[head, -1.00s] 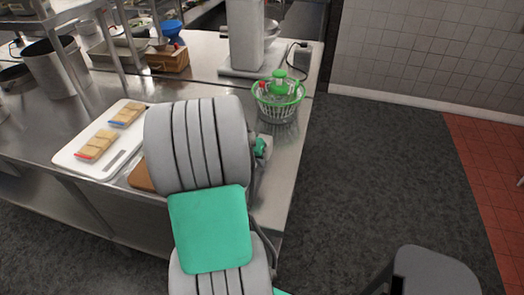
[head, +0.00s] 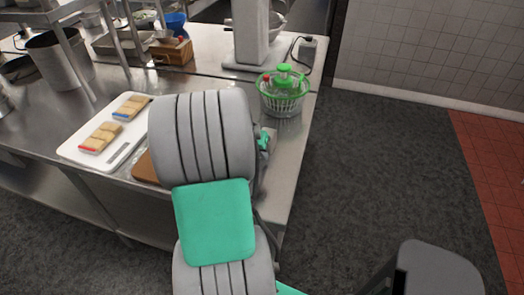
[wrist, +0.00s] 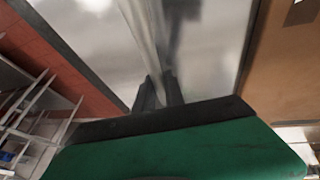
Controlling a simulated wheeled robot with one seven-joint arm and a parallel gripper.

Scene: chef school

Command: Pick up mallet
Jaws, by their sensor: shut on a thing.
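In the wrist view my gripper (wrist: 160,92) has its two dark fingers close together. They are shut on a long, shiny grey metal piece (wrist: 150,35) that runs up from between the fingertips to the top edge of the picture. It looks like part of the mallet, but it is blurred and its head cannot be made out. In the head view my own arm hides the gripper and the mallet.
A steel worktable (head: 200,68) carries a white board (head: 77,151) with sandwich-like pieces, a brown board (head: 146,169), and a green-and-white basket (head: 283,102) near the right edge. A wooden box (head: 172,51) stands behind. The floor (head: 385,150) to the right is clear.

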